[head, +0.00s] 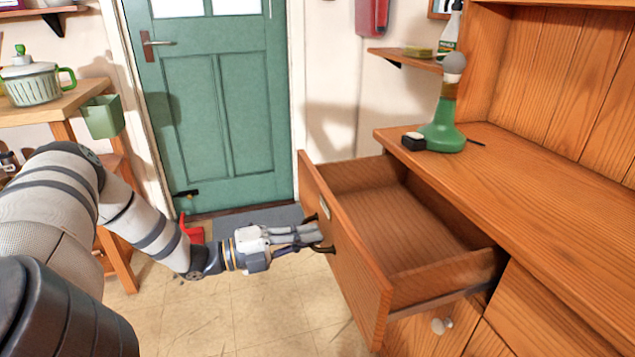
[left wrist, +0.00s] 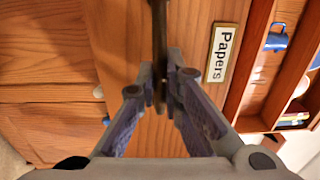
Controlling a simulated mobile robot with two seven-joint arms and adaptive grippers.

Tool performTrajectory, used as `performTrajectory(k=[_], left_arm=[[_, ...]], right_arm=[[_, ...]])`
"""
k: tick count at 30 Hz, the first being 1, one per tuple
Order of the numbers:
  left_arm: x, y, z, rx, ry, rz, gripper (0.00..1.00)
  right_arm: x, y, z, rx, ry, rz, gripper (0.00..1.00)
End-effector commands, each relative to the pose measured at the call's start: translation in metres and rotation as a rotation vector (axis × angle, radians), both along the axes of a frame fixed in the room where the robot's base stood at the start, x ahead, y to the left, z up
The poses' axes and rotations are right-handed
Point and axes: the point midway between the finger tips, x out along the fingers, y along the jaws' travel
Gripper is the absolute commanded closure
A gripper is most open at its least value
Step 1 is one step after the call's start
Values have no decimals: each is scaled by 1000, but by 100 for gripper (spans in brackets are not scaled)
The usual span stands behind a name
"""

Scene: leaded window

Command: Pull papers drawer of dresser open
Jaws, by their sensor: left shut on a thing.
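The dresser (head: 540,215) is orange-brown wood and stands at the right in the head view. Its papers drawer (head: 345,265) is pulled well out, and its bare inside shows. In the left wrist view a plate reading "Papers" (left wrist: 221,52) is on the drawer front. The dark handle (left wrist: 159,40) runs between the fingertips there; its end also shows in the head view (head: 325,249). My left gripper (head: 314,235) is shut on this handle, in front of the drawer front. My right gripper is not in view.
A green bottle-shaped object (head: 443,120) and a small black item (head: 413,141) stand on the dresser top. A green door (head: 220,110) is behind. A wooden table with a pot (head: 32,82) stands at the left. Tiled floor (head: 245,320) is clear before the drawer.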

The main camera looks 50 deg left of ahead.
Motion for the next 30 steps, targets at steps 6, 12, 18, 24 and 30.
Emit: performTrajectory(k=[6,12,18,24,30], left_arm=[[-1,0,0,0,-1,-2,100],[0,0,0,0,0,-2,71],[0,0,0,0,0,-1,71],[-7,4,0,-3,-3,3,71],[-48,22,-3,3,4,10,71]], right_arm=[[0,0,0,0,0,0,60],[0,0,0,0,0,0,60],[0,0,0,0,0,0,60],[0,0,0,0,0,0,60],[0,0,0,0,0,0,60]])
